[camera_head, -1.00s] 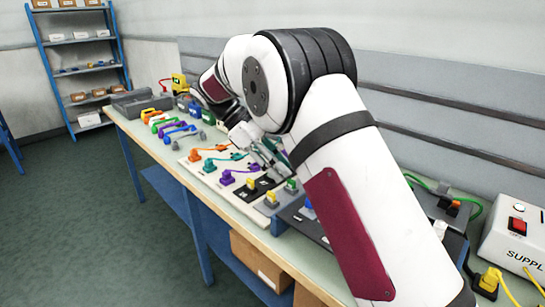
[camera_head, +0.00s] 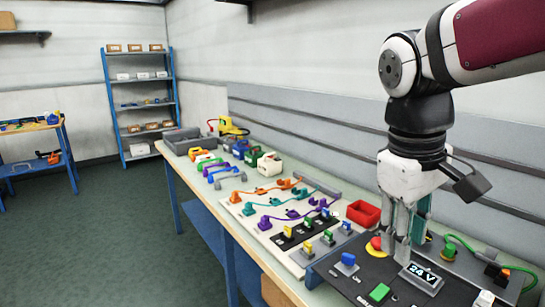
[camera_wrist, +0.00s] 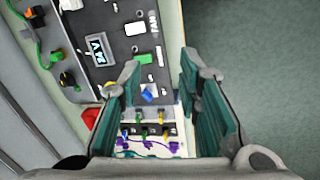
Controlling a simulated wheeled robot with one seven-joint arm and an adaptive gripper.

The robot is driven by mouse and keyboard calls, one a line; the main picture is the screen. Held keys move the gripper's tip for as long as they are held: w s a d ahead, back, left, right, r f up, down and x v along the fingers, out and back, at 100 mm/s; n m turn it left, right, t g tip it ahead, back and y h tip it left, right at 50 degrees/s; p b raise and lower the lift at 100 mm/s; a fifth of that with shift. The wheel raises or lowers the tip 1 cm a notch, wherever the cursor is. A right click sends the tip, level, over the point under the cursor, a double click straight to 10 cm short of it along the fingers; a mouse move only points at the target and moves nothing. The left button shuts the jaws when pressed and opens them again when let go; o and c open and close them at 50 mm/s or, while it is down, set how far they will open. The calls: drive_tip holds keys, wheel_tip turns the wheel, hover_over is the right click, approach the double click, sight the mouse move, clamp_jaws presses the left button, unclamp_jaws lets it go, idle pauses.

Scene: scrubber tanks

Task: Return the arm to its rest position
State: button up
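My gripper (camera_head: 405,240) hangs pointing down at the right of the head view, in front of or over the dark panel (camera_head: 361,283) with the "24 V" display (camera_head: 423,274). My arm rises above it and runs off the upper right. In the wrist view my gripper's two teal-padded fingers (camera_wrist: 160,70) stand apart with nothing held between them. The panel also shows in the wrist view (camera_wrist: 112,40), beyond the fingers. From the head view I cannot tell the exact height of the fingertips above the panel.
A red stop button (camera_head: 376,243), blue connector (camera_head: 347,261) and green block (camera_head: 379,292) sit on the panel. A red bin (camera_head: 363,213) stands behind. A white board (camera_head: 236,205) with coloured cables lies left. Open floor (camera_head: 110,240) lies left of the bench.

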drive_tip(key=s+f+m+t+y+p, duration=0.1)
drive_tip(key=s+f+m+t, duration=0.2)
drive_tip(key=s, duration=0.9)
drive_tip(key=shift+s+m+y, duration=0.3)
drive_tip(key=shift+m+y, duration=0.1)
drive_tip(key=shift+m, duration=0.6)
drive_tip(key=shift+a+f, duration=0.1)
